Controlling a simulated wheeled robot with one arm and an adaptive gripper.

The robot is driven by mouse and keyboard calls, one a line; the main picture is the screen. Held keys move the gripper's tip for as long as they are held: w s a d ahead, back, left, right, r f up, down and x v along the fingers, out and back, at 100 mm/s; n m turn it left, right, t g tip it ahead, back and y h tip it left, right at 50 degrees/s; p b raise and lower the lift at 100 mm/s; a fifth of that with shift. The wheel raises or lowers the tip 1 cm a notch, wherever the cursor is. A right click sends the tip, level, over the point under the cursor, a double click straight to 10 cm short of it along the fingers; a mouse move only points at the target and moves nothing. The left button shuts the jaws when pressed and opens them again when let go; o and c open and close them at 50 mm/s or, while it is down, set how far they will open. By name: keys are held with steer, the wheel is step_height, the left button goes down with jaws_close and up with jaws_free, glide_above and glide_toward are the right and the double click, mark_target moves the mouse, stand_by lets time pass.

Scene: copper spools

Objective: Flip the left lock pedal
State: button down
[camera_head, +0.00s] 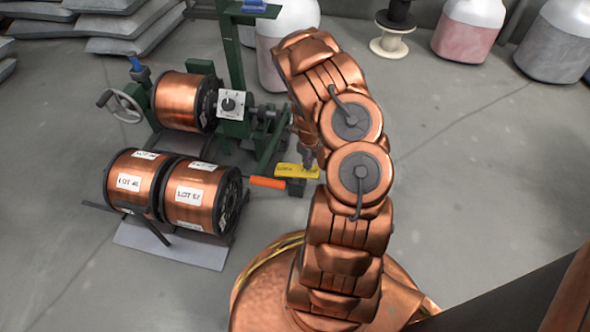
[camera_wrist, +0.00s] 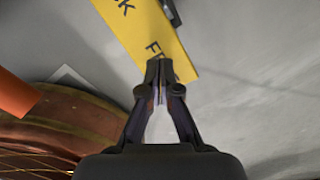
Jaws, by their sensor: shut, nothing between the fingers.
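A yellow pedal (camera_head: 297,171) with black lettering lies low at the front right of the green winding stand. It also shows at the top of the wrist view (camera_wrist: 150,30), where a "K" and an "F" can be read. My gripper (camera_head: 311,160) is over the pedal's right part in the head view. In the wrist view my gripper's fingertips (camera_wrist: 159,75) are shut with nothing between them. They overlap the pedal's near end, by the "F". I cannot tell whether they touch it. My arm may hide some of the pedal's right side.
An orange bar (camera_head: 267,183) lies just left of the yellow pedal. Copper spools (camera_head: 201,195) stand on a grey plate at left. The green stand (camera_head: 236,60) with a spool and handwheel is behind. Sacks and drums line the back; the right floor is clear.

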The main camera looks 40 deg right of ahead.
steer(key=shift+f+b, duration=0.5)
steer(key=shift+f, duration=0.65)
stand_by(0.8)
steer(key=shift+r, duration=0.1)
steer(key=shift+r+p, duration=1.35)
steer(key=shift+r, duration=2.1)
steer(key=shift+r, duration=0.2)
steer(key=s+a+r+n+p, duration=0.1)
steer(key=a+r+n+p, duration=0.55)
steer(key=r, duration=0.95)
steer(key=s+a+r+n+p, duration=0.2)
steer(key=a+r+n+p, duration=0.5)
steer(key=r, duration=0.8)
steer(key=s+a+r+n+p, duration=0.1)
steer(key=a+r+n+p, duration=0.2)
steer(key=a+r+p, duration=0.9)
steer(key=s+a+r+n+p, duration=0.2)
steer(key=s+r+n+p, duration=0.3)
steer(key=r, duration=0.5)
steer(key=s+a+r+n+g+p, duration=0.1)
steer(key=s+r+n+p, duration=0.4)
steer(key=r, duration=0.6)
steer(key=s+a+r+n+p, duration=0.3)
steer(key=s+r+n+p, duration=0.2)
steer(key=s+r+n, duration=0.3)
step_height(320, 180, up, 3)
steer(key=shift+s+a+r+g, duration=0.2)
steer(key=shift+s+a+g, duration=0.2)
steer(key=shift+s, duration=0.55)
